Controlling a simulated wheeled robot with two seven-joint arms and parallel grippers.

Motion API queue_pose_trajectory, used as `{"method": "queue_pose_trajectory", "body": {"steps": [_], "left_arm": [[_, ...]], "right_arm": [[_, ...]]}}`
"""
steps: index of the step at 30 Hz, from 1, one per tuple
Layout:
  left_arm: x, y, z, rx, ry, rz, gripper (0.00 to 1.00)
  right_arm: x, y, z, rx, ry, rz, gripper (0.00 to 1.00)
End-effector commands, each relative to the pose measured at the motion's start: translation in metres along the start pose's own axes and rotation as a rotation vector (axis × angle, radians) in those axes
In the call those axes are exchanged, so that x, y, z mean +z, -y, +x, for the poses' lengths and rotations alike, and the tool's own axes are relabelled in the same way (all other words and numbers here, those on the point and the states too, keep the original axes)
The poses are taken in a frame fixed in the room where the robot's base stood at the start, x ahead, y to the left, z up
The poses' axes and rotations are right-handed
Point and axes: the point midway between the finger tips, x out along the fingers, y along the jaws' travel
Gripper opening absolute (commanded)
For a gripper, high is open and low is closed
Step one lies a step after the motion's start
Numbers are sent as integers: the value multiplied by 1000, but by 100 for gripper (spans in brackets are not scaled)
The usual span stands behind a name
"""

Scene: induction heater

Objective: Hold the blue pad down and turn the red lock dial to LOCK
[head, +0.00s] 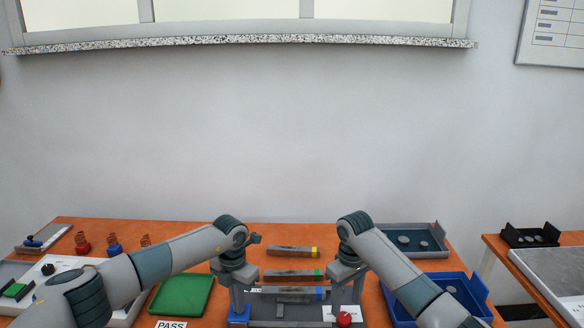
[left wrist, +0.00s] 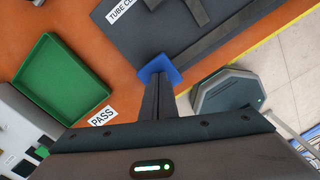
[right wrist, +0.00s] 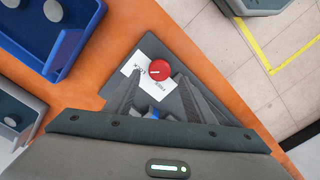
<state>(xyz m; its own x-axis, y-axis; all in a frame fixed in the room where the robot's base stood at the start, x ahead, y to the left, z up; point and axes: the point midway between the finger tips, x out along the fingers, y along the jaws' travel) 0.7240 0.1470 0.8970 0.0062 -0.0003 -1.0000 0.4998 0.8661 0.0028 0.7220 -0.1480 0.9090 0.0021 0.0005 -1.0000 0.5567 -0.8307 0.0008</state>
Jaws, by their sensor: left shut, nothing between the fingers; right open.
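The blue pad (head: 239,316) is at the fixture's left front corner. My left gripper (head: 238,304) is shut and empty above it. In the left wrist view its closed fingertips (left wrist: 158,78) overlap the blue pad (left wrist: 160,67); I cannot tell whether they press it. The red lock dial (head: 344,319) is at the fixture's right front corner on a white label. My right gripper (right wrist: 158,76) is open, pointing down, with its fingers on either side of the red dial (right wrist: 159,70) in the right wrist view, apart from it. The dial's white mark shows, but its setting is unclear.
A green tray (head: 182,294) and a PASS label (head: 171,324) are at left. A blue bin (head: 470,290) and a grey tray (head: 440,252) are at right.

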Motion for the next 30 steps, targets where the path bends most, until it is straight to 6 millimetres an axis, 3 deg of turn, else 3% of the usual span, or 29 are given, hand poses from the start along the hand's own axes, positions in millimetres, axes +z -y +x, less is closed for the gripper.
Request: {"method": "queue_pose_trajectory", "body": {"steps": [1,7,20,30], "left_arm": [[-5,4,9,-5,-15,3,0],[-5,4,9,-5,-15,3,0],[-5,3,8,-5,-15,3,0],[-3,2,-22,-3,-8,2,0]], "right_arm": [[0,0,-4,1,-1,-1,50],[0,0,-17,1,0,0,50],[0,0,-20,0,0,0,50],[0,0,-34,0,0,0,50]]}}
